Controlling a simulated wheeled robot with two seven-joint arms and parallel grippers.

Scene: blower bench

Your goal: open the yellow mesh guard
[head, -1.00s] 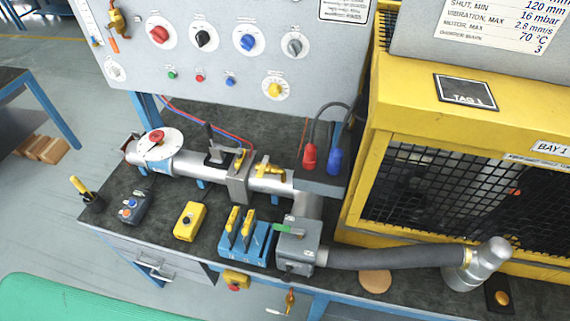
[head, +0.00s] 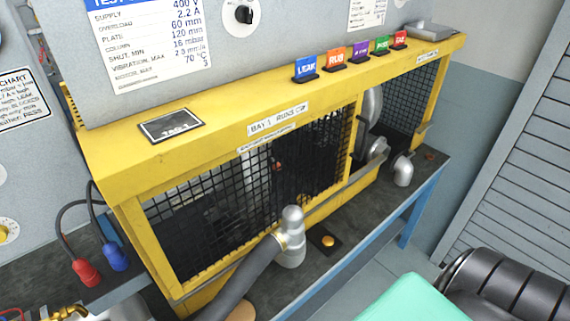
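The yellow mesh guard (head: 255,190) is the front of the long yellow housing in the middle of the head view. Its black mesh sits in a yellow frame and covers the left and middle part of the front. A yellow upright (head: 356,128) stands at its right end. Right of this upright, a grey rounded machine part (head: 373,108) shows with no mesh clearly in front of it, and another mesh panel (head: 411,103) follows. I cannot tell a handle or latch on the guard. Neither of my grippers is in view.
A grey hose with a silver elbow (head: 291,238) stands before the guard, beside an orange button (head: 328,241). Another elbow (head: 403,170) is farther right. Coloured tags (head: 306,69) line the housing top. Red (head: 86,273) and blue (head: 115,257) plugs sit at left.

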